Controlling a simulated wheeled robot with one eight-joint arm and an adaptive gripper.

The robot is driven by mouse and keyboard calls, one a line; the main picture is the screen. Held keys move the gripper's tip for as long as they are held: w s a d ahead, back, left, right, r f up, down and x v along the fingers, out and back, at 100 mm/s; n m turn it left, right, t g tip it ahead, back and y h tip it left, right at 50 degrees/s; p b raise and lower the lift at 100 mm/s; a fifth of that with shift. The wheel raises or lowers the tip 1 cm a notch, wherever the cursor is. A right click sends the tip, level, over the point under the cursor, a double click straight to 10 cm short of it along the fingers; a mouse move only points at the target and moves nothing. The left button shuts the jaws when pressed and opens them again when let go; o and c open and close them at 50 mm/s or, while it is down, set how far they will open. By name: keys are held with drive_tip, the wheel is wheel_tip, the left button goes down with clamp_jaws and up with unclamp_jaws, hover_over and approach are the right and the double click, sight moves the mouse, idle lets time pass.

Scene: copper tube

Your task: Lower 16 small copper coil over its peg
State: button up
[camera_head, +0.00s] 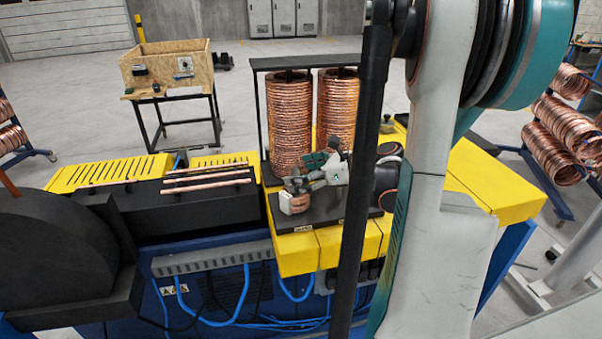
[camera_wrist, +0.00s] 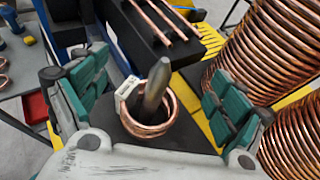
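The small copper coil (camera_wrist: 150,122) sits around a grey round-tipped peg (camera_wrist: 156,84) in the wrist view, low on it. A white tag (camera_wrist: 126,92) is on the coil's left side. In the head view the coil (camera_head: 297,204) is low over a black plate (camera_head: 322,213), near its front left. My gripper (camera_wrist: 160,90) is open, with green-padded fingers on either side of the coil and apparent gaps to it. In the head view my gripper (camera_head: 309,178) is just above the coil. Whether the coil touches the plate is hard to tell.
Two tall copper coil stacks (camera_head: 290,125) stand right behind the plate under a black frame. Copper tubes (camera_head: 207,182) lie on a black block to the left. Coil racks stand at both sides, and a wooden box (camera_head: 166,66) is on a stand behind.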

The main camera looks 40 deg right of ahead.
wheel_tip(320, 180, up, 10)
idle(0.8)
idle(0.7)
